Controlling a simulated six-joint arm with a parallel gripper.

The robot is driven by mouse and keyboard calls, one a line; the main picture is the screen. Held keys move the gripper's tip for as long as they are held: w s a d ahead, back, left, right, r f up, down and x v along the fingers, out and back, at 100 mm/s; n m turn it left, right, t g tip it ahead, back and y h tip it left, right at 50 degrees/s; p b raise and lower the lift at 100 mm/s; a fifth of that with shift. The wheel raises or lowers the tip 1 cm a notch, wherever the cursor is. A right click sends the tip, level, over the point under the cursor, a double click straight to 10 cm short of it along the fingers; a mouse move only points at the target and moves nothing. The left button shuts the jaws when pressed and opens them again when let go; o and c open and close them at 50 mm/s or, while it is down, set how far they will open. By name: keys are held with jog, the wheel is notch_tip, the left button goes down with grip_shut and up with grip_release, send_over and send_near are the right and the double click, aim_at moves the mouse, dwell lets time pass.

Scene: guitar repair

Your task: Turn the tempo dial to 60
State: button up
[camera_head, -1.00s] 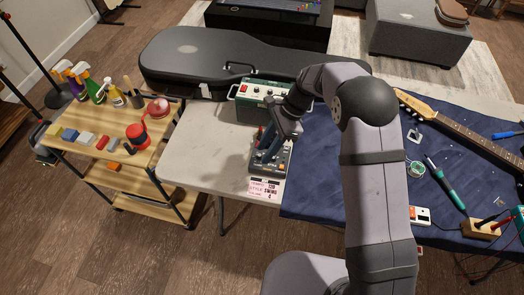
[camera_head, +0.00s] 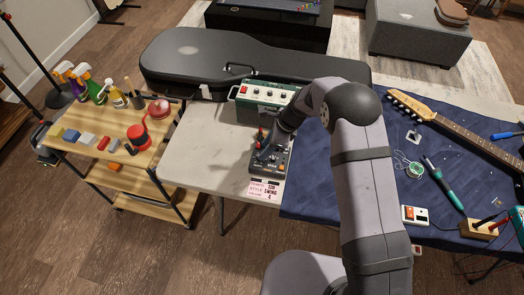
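A small dark drum-machine-like box (camera_head: 281,168) with knobs lies on the pale table in front of a green amplifier. A pink and white label (camera_head: 264,190) at its front edge reads tempo 120, style swing, and a third line ending in 4. My gripper (camera_head: 261,158) points down over the left part of the box, at or just above its top. It covers that part, so the tempo dial and its setting cannot be made out. The fingers are too small and dark to show whether they are open or shut.
The green amplifier (camera_head: 262,97) stands right behind the box, with a black guitar case (camera_head: 190,58) behind it. A blue cloth (camera_head: 330,190) with a guitar neck (camera_head: 465,140) and tools lies to the right. Bare table (camera_head: 205,150) is free to the left.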

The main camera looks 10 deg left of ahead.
jog(key=shift+p+x, duration=0.4)
jog(key=shift+x, duration=1.5)
jog(key=shift+c, duration=0.7)
grip_shut()
